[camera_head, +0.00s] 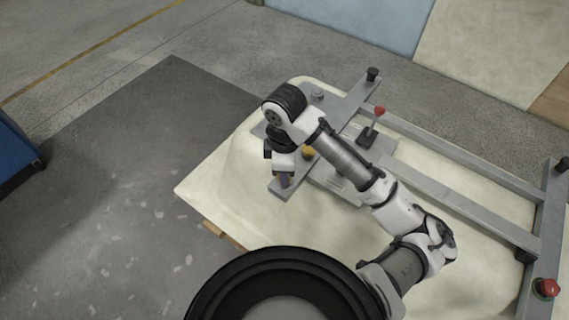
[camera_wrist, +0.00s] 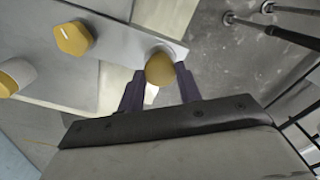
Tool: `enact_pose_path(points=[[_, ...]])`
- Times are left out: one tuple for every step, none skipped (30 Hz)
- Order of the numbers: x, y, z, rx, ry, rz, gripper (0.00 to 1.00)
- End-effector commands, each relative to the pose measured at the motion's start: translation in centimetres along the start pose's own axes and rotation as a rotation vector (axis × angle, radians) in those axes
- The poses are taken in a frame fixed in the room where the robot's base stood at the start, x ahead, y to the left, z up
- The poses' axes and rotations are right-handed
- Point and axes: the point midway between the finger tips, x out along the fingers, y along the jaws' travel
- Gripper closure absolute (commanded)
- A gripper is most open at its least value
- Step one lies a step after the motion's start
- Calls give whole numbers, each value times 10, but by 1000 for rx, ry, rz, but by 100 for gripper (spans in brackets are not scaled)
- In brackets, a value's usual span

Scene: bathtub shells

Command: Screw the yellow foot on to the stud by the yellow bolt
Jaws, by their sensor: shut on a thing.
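My gripper (camera_wrist: 160,90) is shut on a rounded yellow foot (camera_wrist: 160,69), held between its two dark fingertips. The foot is at the end of a grey metal bar (camera_wrist: 112,50), overlapping its edge in the wrist view. No stud shows; I cannot tell whether the foot touches one. A yellow hex bolt (camera_wrist: 74,38) sits on the bar beside the foot, to its left. In the head view my gripper (camera_head: 284,181) is at the near end of the bar (camera_head: 350,103), and a yellow piece (camera_head: 308,153) shows beside my wrist.
Another yellow-topped piece (camera_wrist: 14,77) is at the left edge of the wrist view. A red-knobbed lever (camera_head: 379,111) stands on the fixture behind my arm. The bar lies over a cream tub shell (camera_head: 225,180). A red button (camera_head: 546,288) is at lower right.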

Motion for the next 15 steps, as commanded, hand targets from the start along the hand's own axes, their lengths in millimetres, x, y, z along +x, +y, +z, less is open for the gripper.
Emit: enact_pose_path(points=[[-3, 0, 0, 38, 1, -2, 92], [-3, 0, 0, 62, 1, -1, 92], [-2, 0, 0, 90, 0, -1, 92], [-2, 0, 0, 108, 0, -1, 92], [-2, 0, 0, 124, 0, -1, 92], [-1, 0, 0, 141, 0, -1, 92], [-1, 0, 0, 151, 0, -2, 92], [-1, 0, 0, 159, 0, -1, 92], [0, 0, 0, 164, 0, -1, 92], [0, 0, 0, 166, 0, -1, 92], [0, 0, 0, 167, 0, -1, 92], [0, 0, 0, 166, 0, -1, 92], [0, 0, 0, 166, 0, -1, 92], [0, 0, 0, 166, 0, -1, 92], [0, 0, 0, 165, 0, -1, 92]])
